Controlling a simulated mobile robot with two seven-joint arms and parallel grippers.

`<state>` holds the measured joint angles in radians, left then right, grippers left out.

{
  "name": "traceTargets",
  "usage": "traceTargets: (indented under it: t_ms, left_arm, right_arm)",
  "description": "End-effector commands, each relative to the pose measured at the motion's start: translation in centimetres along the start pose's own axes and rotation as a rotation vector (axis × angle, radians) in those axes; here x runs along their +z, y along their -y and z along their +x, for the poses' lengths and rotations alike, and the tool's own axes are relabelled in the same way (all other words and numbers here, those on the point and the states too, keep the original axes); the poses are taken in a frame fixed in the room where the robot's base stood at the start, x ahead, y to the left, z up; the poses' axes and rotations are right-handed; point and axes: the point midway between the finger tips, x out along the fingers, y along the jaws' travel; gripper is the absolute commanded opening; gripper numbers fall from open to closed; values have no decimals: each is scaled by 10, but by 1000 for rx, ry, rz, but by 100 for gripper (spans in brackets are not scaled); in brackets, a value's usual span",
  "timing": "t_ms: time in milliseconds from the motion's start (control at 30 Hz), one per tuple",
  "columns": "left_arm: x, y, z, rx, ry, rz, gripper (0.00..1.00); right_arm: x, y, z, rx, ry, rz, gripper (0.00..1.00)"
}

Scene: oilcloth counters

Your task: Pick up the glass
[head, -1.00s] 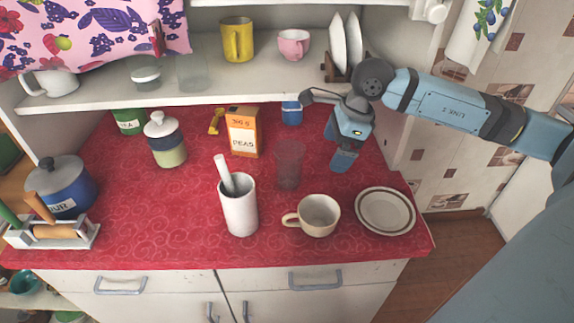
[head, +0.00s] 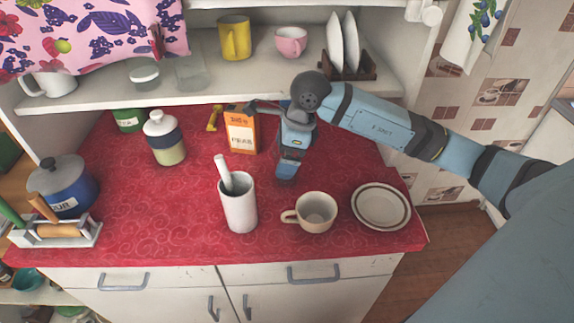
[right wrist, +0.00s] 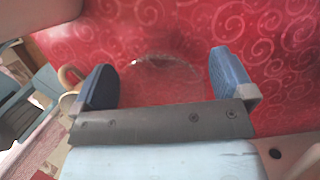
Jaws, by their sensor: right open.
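The clear glass (right wrist: 163,85) stands on the red counter; in the right wrist view its round rim shows between the two blue fingers of my right gripper (right wrist: 162,75). The fingers are apart, one on each side of the glass, and I cannot tell whether either touches it. In the head view my right gripper (head: 290,165) reaches down over the glass and hides most of it. My left gripper is not in view.
A beige cup (head: 316,212) and white mortar with pestle (head: 239,203) stand in front of my gripper. An orange peas box (head: 240,133) is to its left. A plate (head: 381,206) lies at right. The shelf (head: 120,97) overhangs the back.

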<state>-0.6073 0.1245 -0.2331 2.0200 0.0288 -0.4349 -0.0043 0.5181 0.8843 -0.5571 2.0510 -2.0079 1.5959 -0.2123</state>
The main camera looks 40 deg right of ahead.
Motion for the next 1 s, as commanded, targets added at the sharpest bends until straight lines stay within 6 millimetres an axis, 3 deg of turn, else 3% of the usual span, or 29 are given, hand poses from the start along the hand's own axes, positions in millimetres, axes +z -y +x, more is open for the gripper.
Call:
traceTargets:
  t_ms: [267, 533, 833, 1000]
  left_arm:
    - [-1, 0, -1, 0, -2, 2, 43]
    - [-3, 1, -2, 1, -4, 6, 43]
    - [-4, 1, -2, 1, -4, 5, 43]
    - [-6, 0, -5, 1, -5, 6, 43]
  right_arm:
    - [0, 0, 4, -1, 0, -1, 100]
    - [0, 0, 4, -1, 0, -1, 44]
    - [0, 1, 2, -2, 1, -1, 44]
    - [1, 6, -9, -3, 1, 0, 44]
